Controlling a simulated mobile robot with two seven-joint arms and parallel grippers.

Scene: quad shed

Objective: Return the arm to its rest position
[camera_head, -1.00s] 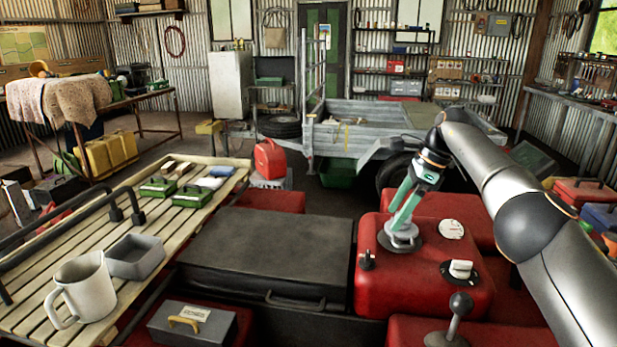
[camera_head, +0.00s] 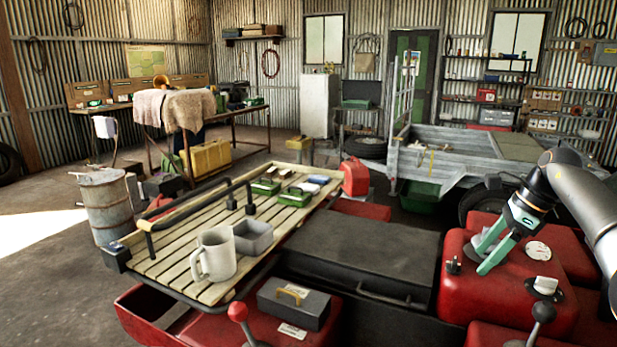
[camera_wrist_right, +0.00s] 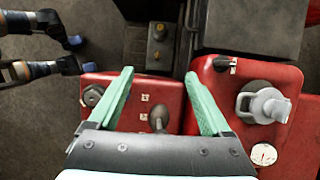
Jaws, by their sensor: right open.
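My right arm comes in from the right in the head view. Its right gripper (camera_head: 481,259) has two green fingers, spread apart and empty, over the red tank (camera_head: 455,290). The right wrist view shows the open fingers (camera_wrist_right: 159,75) with nothing between them. The grey filler cap (camera_wrist_right: 264,106) sits on the tank to the right of the fingers in that view, apart from them. In the head view the fingers partly hide the cap. My left gripper is not seen in the head view.
A round dial (camera_head: 538,251) and a white-topped knob (camera_head: 545,286) are on the tank. A slatted rack (camera_head: 185,270) holds a mug (camera_head: 214,254) and a grey tray (camera_head: 253,237). A black case (camera_head: 362,255) lies between rack and tank. A trailer (camera_head: 450,152) stands behind.

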